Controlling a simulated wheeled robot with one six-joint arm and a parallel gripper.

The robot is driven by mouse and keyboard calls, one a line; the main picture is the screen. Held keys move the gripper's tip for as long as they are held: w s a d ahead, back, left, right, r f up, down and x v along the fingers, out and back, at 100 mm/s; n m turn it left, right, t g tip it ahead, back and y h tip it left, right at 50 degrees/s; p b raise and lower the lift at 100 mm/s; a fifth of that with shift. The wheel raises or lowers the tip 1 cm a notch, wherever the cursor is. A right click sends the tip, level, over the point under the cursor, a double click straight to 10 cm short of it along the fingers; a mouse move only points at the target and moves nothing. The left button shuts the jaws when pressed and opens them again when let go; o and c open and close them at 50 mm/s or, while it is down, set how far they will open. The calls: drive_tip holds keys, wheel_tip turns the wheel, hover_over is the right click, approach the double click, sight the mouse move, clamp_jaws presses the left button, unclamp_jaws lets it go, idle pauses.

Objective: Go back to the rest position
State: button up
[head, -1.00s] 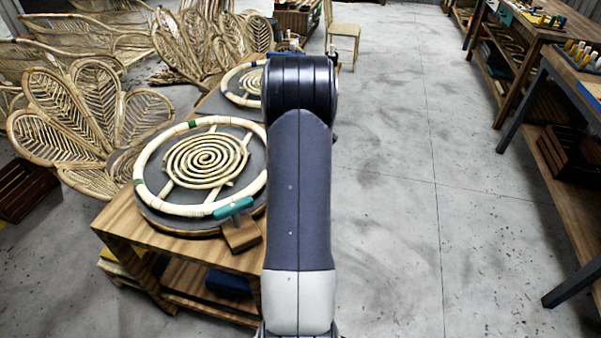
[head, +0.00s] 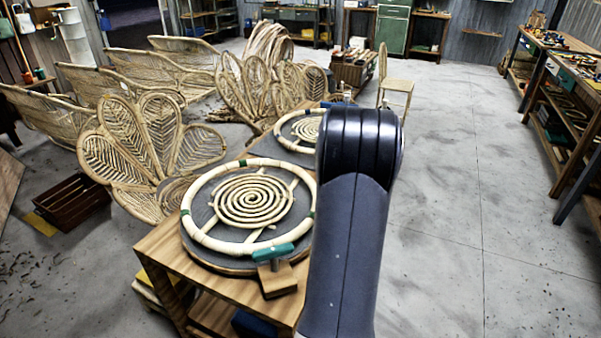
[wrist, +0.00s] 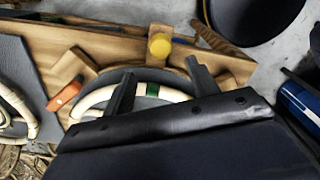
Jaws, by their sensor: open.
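My gripper (wrist: 161,82) shows in the wrist view with its two dark fingers apart and nothing between them in its grasp. It is above the wooden bench, over the edge of a pale rattan ring with a green band (wrist: 152,88). I cannot tell its exact height. In the head view my own arm hides the gripper. There, a round rattan ring (head: 192,222) with a spiral centre (head: 252,200) lies on a dark disc on the wooden bench (head: 172,249). A clamp with a teal handle (head: 272,252) stands at its near edge.
A second ring (head: 288,131) lies farther along the bench. Leaf-shaped rattan pieces (head: 150,150) and a wooden crate (head: 72,202) stand to the left. A chair (head: 396,84) is behind. The wrist view shows yellow (wrist: 159,46) and orange (wrist: 64,96) clamp handles. Grey floor (head: 450,200) is clear at right.

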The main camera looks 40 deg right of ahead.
wheel_tip(320, 180, down, 10)
drive_tip(key=shift+f, duration=0.25)
drive_tip(key=shift+a+f, duration=0.1)
drive_tip(key=shift+a, duration=0.05)
drive_tip(key=shift+s+a, duration=0.2)
drive_tip(key=shift+a, duration=0.05)
